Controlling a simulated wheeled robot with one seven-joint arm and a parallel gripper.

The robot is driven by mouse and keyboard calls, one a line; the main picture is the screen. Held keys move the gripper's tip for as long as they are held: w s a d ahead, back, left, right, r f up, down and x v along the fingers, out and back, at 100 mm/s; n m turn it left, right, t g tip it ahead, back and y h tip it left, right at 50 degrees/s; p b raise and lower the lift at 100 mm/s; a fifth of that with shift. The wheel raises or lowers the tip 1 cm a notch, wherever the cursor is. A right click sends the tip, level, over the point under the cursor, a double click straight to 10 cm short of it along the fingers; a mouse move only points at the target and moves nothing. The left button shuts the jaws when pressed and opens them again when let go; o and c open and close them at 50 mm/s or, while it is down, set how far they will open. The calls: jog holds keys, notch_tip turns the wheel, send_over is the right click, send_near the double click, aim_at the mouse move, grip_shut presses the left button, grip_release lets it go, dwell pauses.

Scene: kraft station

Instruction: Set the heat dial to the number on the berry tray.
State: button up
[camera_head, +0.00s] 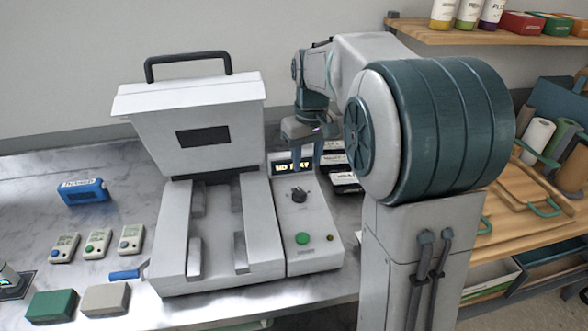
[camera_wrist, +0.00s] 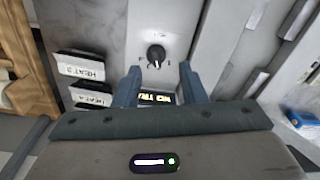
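The heat dial (camera_head: 298,194) is a black knob on the light grey control panel, above the green button. It also shows in the wrist view (camera_wrist: 156,56), just beyond my fingertips; its setting is too small to read. My gripper (camera_head: 308,160) is open and empty over the panel's back end; its two blue fingers (camera_wrist: 160,72) are apart and do not touch the dial. The display (camera_wrist: 158,98) reads "NO TRAY" and shows between the fingers. Dark trays with white heat labels (camera_wrist: 82,68) stand beside the panel; one appears to read "HEAT 3". I cannot tell which is the berry tray.
The white sealing press (camera_head: 190,105) stands open left of the panel. Its green button (camera_head: 302,238) is near the front. Several small handheld devices (camera_head: 97,243) and a blue labelled box (camera_head: 82,191) lie on the left counter. A wooden shelf (camera_head: 480,35) is at upper right.

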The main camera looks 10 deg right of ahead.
jog(key=n+p, duration=0.1)
send_over(299, 190)
jog(key=shift+g, duration=0.3)
notch_tip(299, 190, down, 13)
jog(key=shift+f+p, duration=0.2)
jog(key=shift+p, duration=0.95)
grip_shut()
